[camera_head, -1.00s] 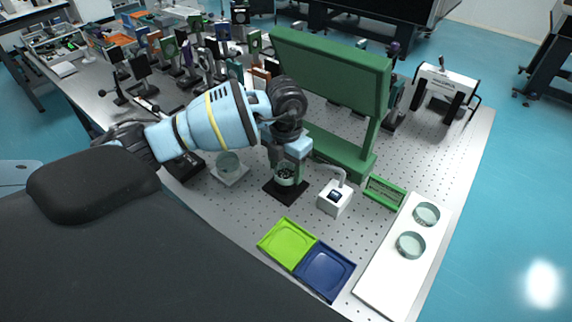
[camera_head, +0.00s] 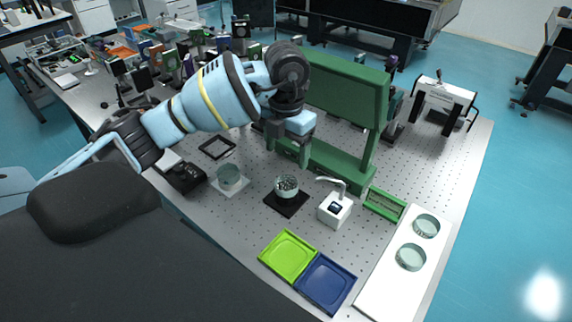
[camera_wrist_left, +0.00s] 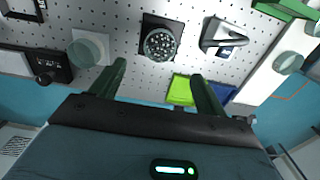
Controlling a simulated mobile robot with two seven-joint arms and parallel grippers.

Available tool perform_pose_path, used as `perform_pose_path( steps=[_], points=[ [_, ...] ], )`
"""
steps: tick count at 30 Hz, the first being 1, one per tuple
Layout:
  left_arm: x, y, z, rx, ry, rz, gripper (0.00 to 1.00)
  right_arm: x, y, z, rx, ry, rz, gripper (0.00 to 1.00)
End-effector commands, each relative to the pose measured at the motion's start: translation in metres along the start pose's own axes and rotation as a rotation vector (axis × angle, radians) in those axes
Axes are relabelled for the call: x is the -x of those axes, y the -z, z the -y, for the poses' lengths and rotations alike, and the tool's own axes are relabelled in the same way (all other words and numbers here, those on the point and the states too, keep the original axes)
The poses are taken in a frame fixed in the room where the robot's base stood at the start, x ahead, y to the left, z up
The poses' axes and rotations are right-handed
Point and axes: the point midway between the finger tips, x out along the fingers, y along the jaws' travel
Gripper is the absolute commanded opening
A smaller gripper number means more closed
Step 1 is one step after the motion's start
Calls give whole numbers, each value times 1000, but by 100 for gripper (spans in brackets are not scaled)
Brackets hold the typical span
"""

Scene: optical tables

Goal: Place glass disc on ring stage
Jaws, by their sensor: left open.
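A round clear glass disc (camera_head: 287,184) sits on a black square stage (camera_head: 287,204) near the middle of the table. Its inside looks speckled, and the ring under it is mostly hidden. In the left wrist view the disc (camera_wrist_left: 160,43) lies flat within the black stage (camera_wrist_left: 148,20), ahead of my fingers. My left gripper (camera_head: 289,154) is open and empty, above and behind the disc, clear of it. Its two spread fingers show in the left wrist view (camera_wrist_left: 158,72). My right gripper is not in view.
Another glass piece (camera_head: 229,176) stands on a pale square plate to the left. A white device with a spout (camera_head: 335,209) is just right of the stage. Green (camera_head: 287,256) and blue (camera_head: 326,279) trays lie in front. A green upright panel (camera_head: 345,95) stands behind.

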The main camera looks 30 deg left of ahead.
Motion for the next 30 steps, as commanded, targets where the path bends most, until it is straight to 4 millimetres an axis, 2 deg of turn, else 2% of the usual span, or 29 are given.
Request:
perform_pose_path(
  steps=[3, 9, 30],
  points=[
    [16, -1, 0, 0, 1, 1, 75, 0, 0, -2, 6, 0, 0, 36],
    [27, 0, 0, 0, 0, -2, 75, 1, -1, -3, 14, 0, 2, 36],
    [27, 0, 0, 0, 0, -2, 75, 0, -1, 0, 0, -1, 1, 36]
  ],
)
